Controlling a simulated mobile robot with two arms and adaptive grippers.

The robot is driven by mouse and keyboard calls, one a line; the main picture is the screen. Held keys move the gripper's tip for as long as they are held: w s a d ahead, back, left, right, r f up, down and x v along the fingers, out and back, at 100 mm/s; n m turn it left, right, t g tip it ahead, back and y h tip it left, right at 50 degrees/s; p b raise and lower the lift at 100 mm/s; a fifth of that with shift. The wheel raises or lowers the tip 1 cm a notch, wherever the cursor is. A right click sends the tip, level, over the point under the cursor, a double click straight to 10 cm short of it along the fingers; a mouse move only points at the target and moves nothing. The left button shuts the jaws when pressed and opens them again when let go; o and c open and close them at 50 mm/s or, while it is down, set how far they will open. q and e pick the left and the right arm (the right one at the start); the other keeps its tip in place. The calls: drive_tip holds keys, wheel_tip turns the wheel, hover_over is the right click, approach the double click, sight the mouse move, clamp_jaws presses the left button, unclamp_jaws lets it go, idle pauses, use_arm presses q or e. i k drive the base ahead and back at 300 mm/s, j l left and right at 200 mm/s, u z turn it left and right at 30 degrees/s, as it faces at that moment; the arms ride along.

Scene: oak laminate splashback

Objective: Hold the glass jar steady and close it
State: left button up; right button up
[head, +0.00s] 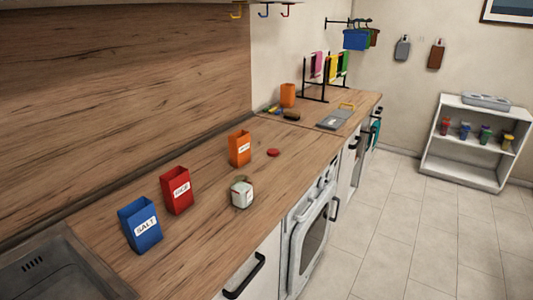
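A small pale glass jar (242,194) with a label stands on the wooden counter, near its front edge. Its top looks open, but it is too small to be sure. A small round red disc (273,152), which looks like a lid, lies flat on the counter behind the jar and to its right. The disc and the jar are apart. Neither of my grippers is in view.
Blue SALT box (141,231), red box (177,196) and orange box (240,153) stand left of and behind the jar. A sink (60,275) is front left, an oven (310,240) below the counter. Counter between jar and disc is clear.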

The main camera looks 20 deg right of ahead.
sight(242, 185)
drive_tip(key=i+l+u, duration=0.1)
drive_tip(key=l+u, duration=0.15)
drive_tip(key=u, duration=0.2)
drive_tip(key=l+u, duration=0.25)
drive_tip(key=u, duration=0.2)
drive_tip(key=l+u, duration=0.15)
drive_tip(key=l, duration=0.45)
drive_tip(key=l+u, duration=0.15)
drive_tip(key=l, duration=0.45)
drive_tip(key=k+l+u, duration=0.2)
drive_tip(key=l, duration=0.4)
drive_tip(key=l+u, duration=0.15)
drive_tip(key=l, duration=0.45)
drive_tip(key=k+l, duration=0.1)
drive_tip(key=l, duration=0.75)
drive_tip(key=k+l, duration=0.15)
drive_tip(key=l, duration=0.25)
drive_tip(key=k+l, duration=0.1)
drive_tip(key=l, duration=0.35)
